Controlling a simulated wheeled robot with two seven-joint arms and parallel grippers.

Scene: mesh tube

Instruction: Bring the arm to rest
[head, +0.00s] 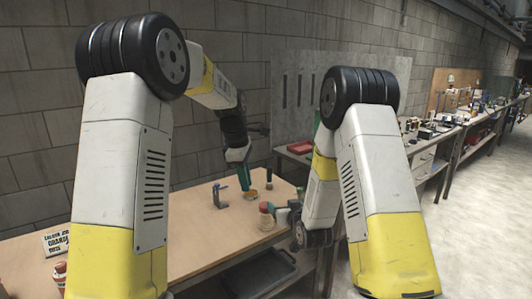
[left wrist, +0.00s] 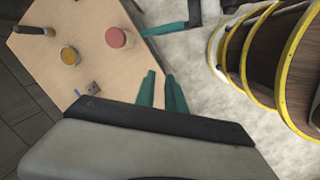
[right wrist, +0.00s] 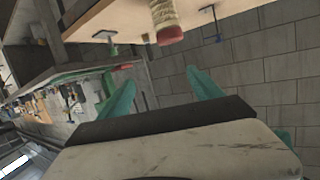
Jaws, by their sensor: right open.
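My left gripper (head: 246,188) points down above the far part of the wooden table (head: 195,235) in the head view. In the left wrist view its two teal fingers (left wrist: 160,78) stand a little apart with nothing between them. My right gripper (head: 280,212) is low at the table's right edge, close to a jar with a red lid (head: 266,217). In the right wrist view its teal fingers (right wrist: 160,88) are wide apart and empty. The jar (right wrist: 166,22) shows above them there; it also shows in the left wrist view (left wrist: 117,38).
A small amber dish (left wrist: 69,56), a dark upright tool (left wrist: 36,30) and a small blue-grey clamp (left wrist: 92,88) stand on the table. A black tray (head: 262,274) sits below its front edge. A long cluttered bench runs right.

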